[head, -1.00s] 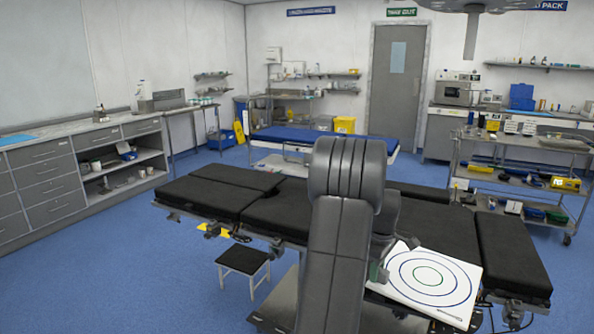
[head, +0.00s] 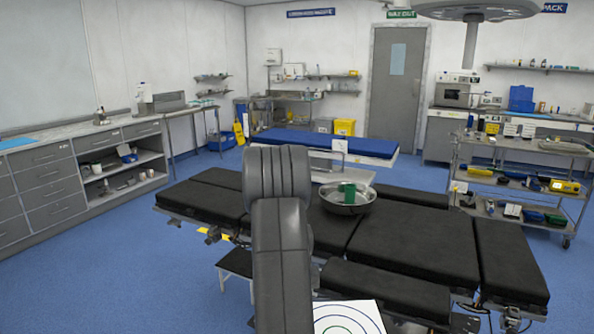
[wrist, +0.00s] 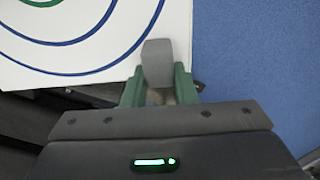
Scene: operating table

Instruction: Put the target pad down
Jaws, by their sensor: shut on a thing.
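The target pad (head: 347,318) is a white board with dark blue and green rings. In the head view it shows at the bottom edge, beside my arm and cut off by the frame. In the wrist view the pad (wrist: 85,68) fills the upper left. My gripper (wrist: 158,80) has green fingers closed around a grey block-like piece at the pad's right edge. In the head view my gripper is hidden behind my arm or out of frame. I cannot tell whether the pad touches anything below.
The black operating table (head: 395,250) lies just beyond my arm. A steel bowl (head: 340,208) with a green item (head: 348,190) stands on it. A low stool (head: 235,263) is at the left. An instrument trolley (head: 515,180) stands at the right. Blue floor (head: 130,270) is open at the left.

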